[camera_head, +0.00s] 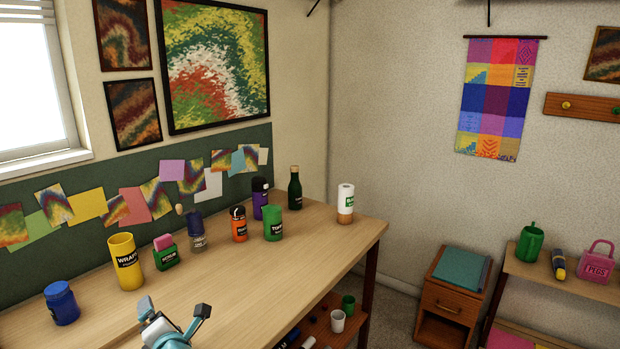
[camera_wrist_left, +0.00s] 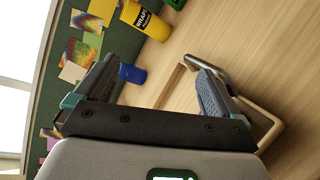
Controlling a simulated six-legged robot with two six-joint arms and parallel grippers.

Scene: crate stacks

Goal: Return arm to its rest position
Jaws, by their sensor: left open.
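My left gripper (camera_head: 174,310) is at the bottom of the head view, over the front part of the wooden table (camera_head: 300,265). Its two fingers are spread apart with nothing held between them. Most of my left arm is below the picture edge. My right gripper is in neither view.
The table's right front is clear. A wooden cabinet (camera_head: 452,300) stands right.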

